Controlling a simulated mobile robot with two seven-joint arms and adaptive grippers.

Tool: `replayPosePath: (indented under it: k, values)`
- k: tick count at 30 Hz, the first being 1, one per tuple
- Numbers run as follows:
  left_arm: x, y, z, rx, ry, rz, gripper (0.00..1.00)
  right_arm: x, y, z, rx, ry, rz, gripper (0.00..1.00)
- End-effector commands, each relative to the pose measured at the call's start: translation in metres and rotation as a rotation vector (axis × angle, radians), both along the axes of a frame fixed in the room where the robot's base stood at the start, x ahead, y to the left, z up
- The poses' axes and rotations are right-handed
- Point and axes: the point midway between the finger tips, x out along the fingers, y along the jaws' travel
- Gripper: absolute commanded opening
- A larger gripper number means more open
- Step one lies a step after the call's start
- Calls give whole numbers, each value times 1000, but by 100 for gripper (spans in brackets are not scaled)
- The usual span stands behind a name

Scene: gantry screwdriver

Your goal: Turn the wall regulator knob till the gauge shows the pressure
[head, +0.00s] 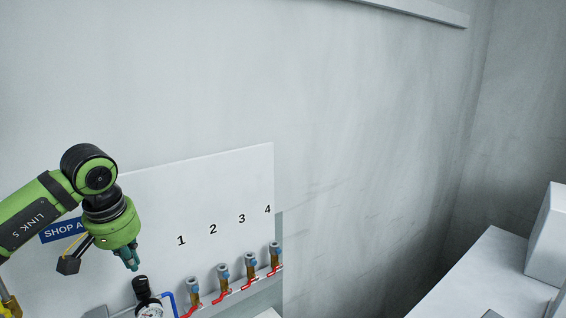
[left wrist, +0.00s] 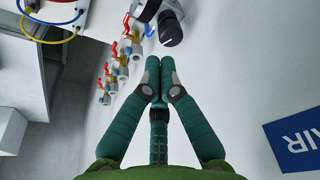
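The black regulator knob (head: 141,287) is low on the wall board, above the round white gauge (head: 152,311), which is cut off at the frame's bottom; its reading is too small to make out. In the left wrist view the knob (left wrist: 171,40), with a white mark, lies just beyond my fingertips. My left gripper (head: 133,265) points down, a little above and left of the knob. In its wrist view the teal fingers (left wrist: 160,65) are brought together with nothing between them. They look apart from the knob. My right gripper is not in view.
Several valves with red levers (head: 221,272) stand in a row right of the gauge, under numbers on the white board (head: 225,185). A blue sign (head: 62,231) is behind my left arm. A white counter (head: 490,270) is at right. The wall above is clear.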

Motion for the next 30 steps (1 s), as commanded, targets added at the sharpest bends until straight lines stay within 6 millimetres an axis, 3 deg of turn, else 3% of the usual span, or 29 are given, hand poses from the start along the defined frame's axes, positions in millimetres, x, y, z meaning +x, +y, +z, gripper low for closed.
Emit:
replayPosePath:
  k: [11,18,30]
  values:
    - [0,-1,-44,-2,1,0,0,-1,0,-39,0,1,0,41]
    - [0,-1,-66,-3,1,0,0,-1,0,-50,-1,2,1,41]
    - [0,-1,-68,-4,-1,0,0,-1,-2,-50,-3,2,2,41]
